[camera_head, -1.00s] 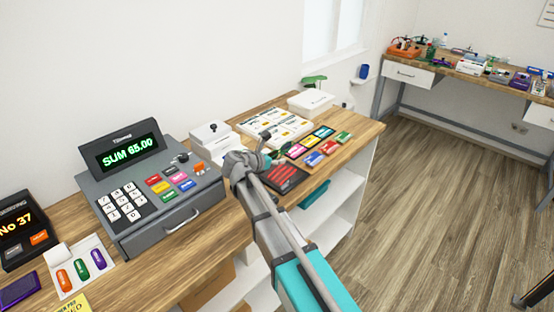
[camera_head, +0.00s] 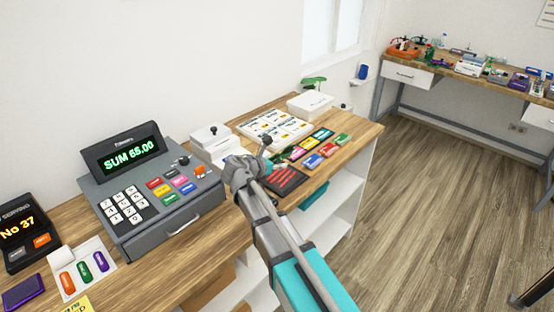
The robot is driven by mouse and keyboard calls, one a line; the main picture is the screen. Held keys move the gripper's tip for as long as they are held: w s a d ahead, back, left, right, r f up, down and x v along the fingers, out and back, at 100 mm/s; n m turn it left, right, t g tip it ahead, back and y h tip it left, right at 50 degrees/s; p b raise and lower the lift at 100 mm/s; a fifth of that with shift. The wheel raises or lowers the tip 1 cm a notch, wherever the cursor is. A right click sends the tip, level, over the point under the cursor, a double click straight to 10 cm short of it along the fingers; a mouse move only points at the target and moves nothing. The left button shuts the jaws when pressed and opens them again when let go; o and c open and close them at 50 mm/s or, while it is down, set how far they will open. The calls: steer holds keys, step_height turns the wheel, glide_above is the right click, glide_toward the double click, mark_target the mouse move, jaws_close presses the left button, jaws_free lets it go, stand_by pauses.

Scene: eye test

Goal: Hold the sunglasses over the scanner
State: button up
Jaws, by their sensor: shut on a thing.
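My gripper (camera_head: 265,163) is above the counter, at the end of my arm, and its fingers are small and partly hidden by my wrist. It is shut on a small dark thing (camera_head: 279,157) that looks like the sunglasses, though their outline is unclear. The scanner appears to be the black pad with red lines (camera_head: 288,180) at the counter's front edge, just right of my wrist. The dark thing shows near the pad's far edge. I cannot tell how high it is or whether it is directly over the pad.
A grey cash register (camera_head: 150,195) showing "SUM 65.00" stands to the left. A white tray of cards (camera_head: 275,127), coloured blocks (camera_head: 313,160) and a white box (camera_head: 310,104) lie beyond my gripper. A second table (camera_head: 460,69) is at the back right.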

steer(key=s+d+r+p, duration=0.2)
steer(key=s+d, duration=0.1)
steer(key=s, duration=0.8)
steer(key=shift+s+d+r, duration=0.15)
steer(key=shift+s+r, duration=0.05)
stand_by(0.4)
